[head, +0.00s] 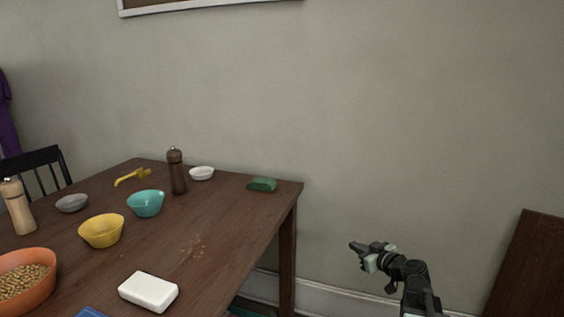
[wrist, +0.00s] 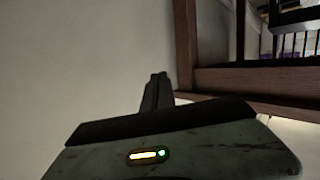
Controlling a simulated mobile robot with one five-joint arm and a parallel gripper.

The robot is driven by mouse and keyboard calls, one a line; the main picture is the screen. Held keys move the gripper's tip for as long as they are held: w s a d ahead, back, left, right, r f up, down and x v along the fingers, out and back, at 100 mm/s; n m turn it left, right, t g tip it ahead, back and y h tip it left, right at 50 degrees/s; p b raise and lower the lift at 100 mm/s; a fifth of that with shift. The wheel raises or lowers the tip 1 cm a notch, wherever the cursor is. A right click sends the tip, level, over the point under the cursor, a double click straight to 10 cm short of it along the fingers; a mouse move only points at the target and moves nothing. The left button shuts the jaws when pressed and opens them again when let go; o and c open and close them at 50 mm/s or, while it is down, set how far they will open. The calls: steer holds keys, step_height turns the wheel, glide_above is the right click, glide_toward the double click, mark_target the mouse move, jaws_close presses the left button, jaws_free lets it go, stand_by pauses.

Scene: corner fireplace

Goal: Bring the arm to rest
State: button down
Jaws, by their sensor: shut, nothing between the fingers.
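My gripper (head: 357,247) is in the lower right of the head view, at the end of my raised arm. It is to the right of the table, in front of the bare wall, and apart from both. In the wrist view the fingers (wrist: 157,90) are together with nothing between them. The wooden table (head: 240,230) fills the left of the head view. Its edge and leg (wrist: 186,50) show in the wrist view, beyond the fingers.
On the table are a white block (head: 148,291), an orange bowl (head: 45,262) of chickpea-like bits, a yellow bowl (head: 101,231), a teal bowl (head: 146,204), a dark mill (head: 176,172) and a green item (head: 262,184). A brown panel (head: 535,270) stands at the far right.

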steer(key=s+a+f+n+g+y+p, duration=0.1)
steer(key=s+a+f+g, duration=0.25)
steer(key=a, duration=0.55)
steer(key=s+a+f+n+g, duration=0.1)
steer(key=s+a+f+g, duration=0.25)
steer(key=a, duration=0.55)
steer(key=s+a+f+g+h, duration=0.2)
steer(key=s+f+g+h, duration=0.1)
steer(key=s+f, duration=0.3)
steer(key=s+d+f+m+g+h, duration=0.2)
steer(key=s+d+m+g+h, duration=0.2)
steer(key=s+d+m, duration=0.45)
step_height(320, 180, up, 37)
steer(key=p, duration=3.8)
steer(key=shift+w+d+r, duration=0.15)
steer(key=shift+w+r, duration=0.05)
steer(key=shift+w, duration=0.15)
steer(key=shift+n, duration=0.25)
